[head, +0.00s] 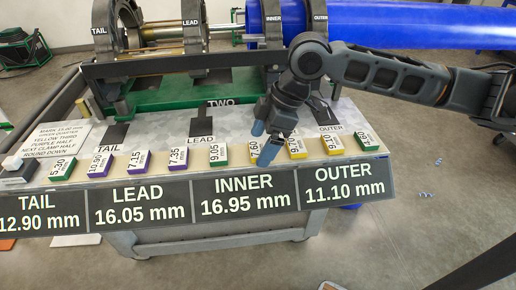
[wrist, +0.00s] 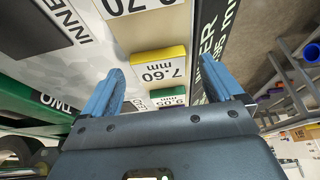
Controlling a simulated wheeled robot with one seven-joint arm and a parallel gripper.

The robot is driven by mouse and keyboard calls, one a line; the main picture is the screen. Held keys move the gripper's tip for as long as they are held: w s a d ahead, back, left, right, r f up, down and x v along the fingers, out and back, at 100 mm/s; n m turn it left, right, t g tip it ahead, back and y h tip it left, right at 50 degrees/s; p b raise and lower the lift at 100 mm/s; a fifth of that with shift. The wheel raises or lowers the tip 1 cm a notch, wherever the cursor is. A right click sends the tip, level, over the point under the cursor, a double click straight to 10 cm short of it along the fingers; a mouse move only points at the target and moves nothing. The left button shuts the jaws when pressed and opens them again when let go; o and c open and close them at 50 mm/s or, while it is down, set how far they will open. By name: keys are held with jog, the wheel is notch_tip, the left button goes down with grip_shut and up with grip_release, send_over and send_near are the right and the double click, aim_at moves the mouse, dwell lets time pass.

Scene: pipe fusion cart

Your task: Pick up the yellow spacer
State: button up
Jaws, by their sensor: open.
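The yellow spacer marked 7.60 (head: 254,146) stands in the row along the cart's front edge, partly hidden behind my gripper (head: 263,141). In the wrist view this spacer (wrist: 158,53) lies just past and between the blue fingertips of my gripper (wrist: 165,72). The jaws are open and empty, and no finger clearly touches the spacer. Two more yellow spacers, 9.70 (head: 297,147) and 9.10 (head: 329,144), stand to its right in the head view. The green 9.05 spacer (head: 217,154) stands to its left and also shows between the fingers in the wrist view (wrist: 168,91).
Purple spacers (head: 139,160) and green end spacers (head: 62,169) (head: 364,141) fill the rest of the row. Black label plates (head: 245,200) hang along the front edge. The clamp rig (head: 180,70) with a blue pipe (head: 400,25) stands behind. An instruction card (head: 58,136) lies at left.

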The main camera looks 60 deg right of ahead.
jog(key=shift+w+a+f, duration=0.1)
jog(key=shift+f, duration=0.2)
jog(key=shift+c, duration=0.3)
jog(key=c, duration=1.1)
